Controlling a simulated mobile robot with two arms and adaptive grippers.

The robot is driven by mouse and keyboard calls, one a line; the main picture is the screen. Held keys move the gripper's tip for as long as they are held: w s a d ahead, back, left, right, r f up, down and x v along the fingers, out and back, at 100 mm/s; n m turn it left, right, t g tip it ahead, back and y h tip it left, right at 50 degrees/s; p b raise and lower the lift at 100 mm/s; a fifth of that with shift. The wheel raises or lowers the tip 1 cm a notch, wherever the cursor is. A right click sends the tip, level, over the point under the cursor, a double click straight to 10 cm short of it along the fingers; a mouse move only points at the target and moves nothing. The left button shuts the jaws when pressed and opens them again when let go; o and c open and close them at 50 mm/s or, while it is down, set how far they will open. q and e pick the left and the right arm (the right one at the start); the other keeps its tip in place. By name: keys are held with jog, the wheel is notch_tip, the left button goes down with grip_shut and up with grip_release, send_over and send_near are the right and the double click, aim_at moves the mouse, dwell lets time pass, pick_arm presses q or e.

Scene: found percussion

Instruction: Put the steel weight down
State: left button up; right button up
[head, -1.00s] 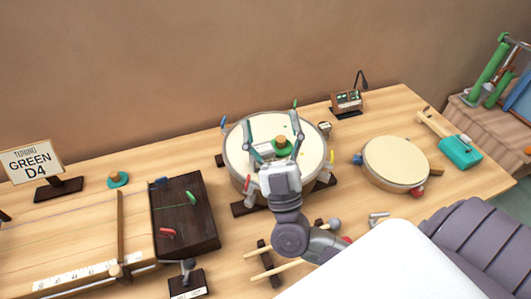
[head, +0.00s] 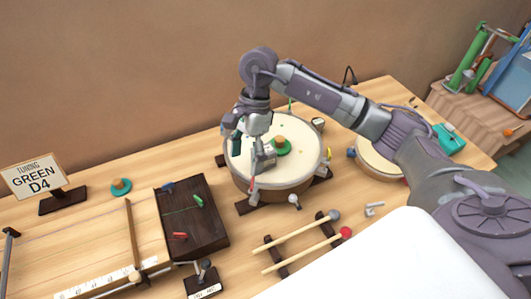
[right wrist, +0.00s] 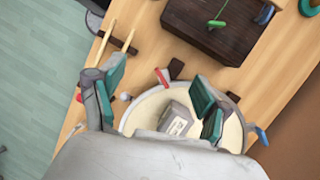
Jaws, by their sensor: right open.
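The steel weight (head: 264,161) is a grey block resting on the pale skin of the large drum (head: 300,140). In the right wrist view the weight (right wrist: 175,120) shows a white label on top and lies near the far finger. My right gripper (head: 248,150) is above the drum's left part, with its arm reaching in from the right. In the right wrist view its teal-padded fingers (right wrist: 158,88) are spread wide and hold nothing. Whether a finger touches the weight cannot be told. My left gripper is not in view.
A green disc with a brass knob (head: 281,147) sits on the drum, right beside the weight. A dark wooden box (head: 190,220) stands to the left. Two mallets (head: 300,243) lie in front. A smaller drum (head: 375,164) is to the right, partly behind my arm.

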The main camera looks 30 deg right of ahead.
aim_at(264, 144)
jog(key=w+d+t+h, duration=0.1)
jog(key=w+d, duration=0.1)
jog(key=w+d+r+m+h, duration=0.1)
jog(key=w+d, duration=0.1)
jog(key=d, duration=0.1)
jog(key=w+d+r+m+t+h, duration=0.1)
jog(key=w+d, duration=0.1)
jog(key=d, duration=0.1)
jog(key=shift+r+t+h+p, duration=0.15)
jog(key=shift+t+h+p, duration=0.15)
notch_tip(264, 144, down, 8)
jog(key=shift+r+p, duration=0.1)
jog(key=shift+p, duration=0.9)
jog(key=f+p, duration=0.1)
jog(key=f, duration=0.1)
jog(key=f+p, duration=0.1)
jog(key=f, duration=0.1)
jog(key=shift+s+a+f+p, duration=0.1)
jog(key=shift+a+f+p, duration=0.1)
jog(key=shift+f+p, duration=0.2)
jog(key=shift+f, duration=0.3)
jog(key=shift+r, duration=0.1)
grip_shut()
